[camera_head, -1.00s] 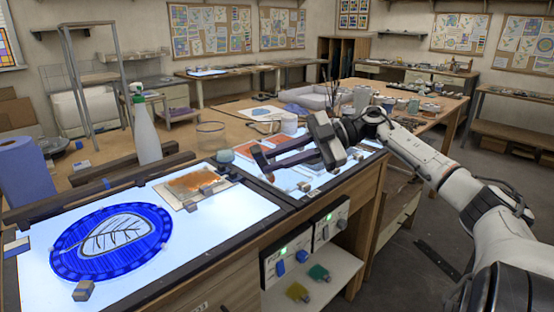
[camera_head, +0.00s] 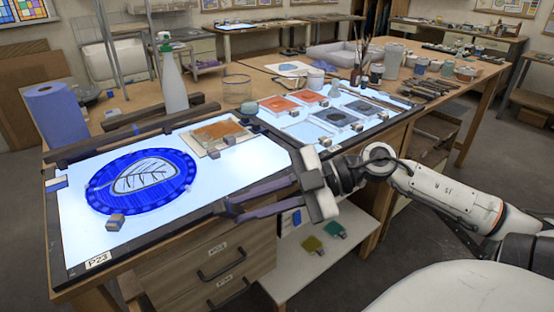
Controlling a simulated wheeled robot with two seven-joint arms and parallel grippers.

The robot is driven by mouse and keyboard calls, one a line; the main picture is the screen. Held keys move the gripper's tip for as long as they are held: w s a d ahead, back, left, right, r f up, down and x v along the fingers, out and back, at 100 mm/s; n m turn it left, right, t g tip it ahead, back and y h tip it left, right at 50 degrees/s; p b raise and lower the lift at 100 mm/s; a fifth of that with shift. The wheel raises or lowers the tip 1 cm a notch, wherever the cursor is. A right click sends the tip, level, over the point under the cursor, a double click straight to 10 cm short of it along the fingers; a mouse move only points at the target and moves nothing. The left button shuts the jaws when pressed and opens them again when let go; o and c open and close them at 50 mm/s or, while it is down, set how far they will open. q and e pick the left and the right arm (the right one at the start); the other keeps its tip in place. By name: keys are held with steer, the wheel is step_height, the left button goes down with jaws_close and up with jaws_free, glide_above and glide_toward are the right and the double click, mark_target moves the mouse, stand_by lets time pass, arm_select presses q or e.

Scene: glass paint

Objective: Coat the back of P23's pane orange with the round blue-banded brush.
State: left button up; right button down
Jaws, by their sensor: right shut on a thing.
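The P23 label (camera_head: 98,261) is on the front edge of a lit panel (camera_head: 190,180). On that panel lies a round pane (camera_head: 98,197) with a bright blue rim and a pale leaf with dark veins in the middle. My right gripper (camera_head: 228,209) reaches in from the right, over the panel's front edge, to the right of the pane and apart from it. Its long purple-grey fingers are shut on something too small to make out. I cannot pick out the blue-banded brush. My left gripper is out of view.
Small blocks (camera_head: 115,222) stand around the pane. A square orange-brown sample (camera_head: 217,133) lies behind it. Orange patches (camera_head: 280,104) and grey patches (camera_head: 335,117) lie on the second lit panel. A spray bottle (camera_head: 171,80) and a blue roll (camera_head: 56,113) stand behind.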

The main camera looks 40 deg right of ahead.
steer(key=s+a+f, duration=0.2)
steer(key=a, duration=0.5)
steer(key=shift+n, duration=0.3)
steer(key=shift+f, duration=0.1)
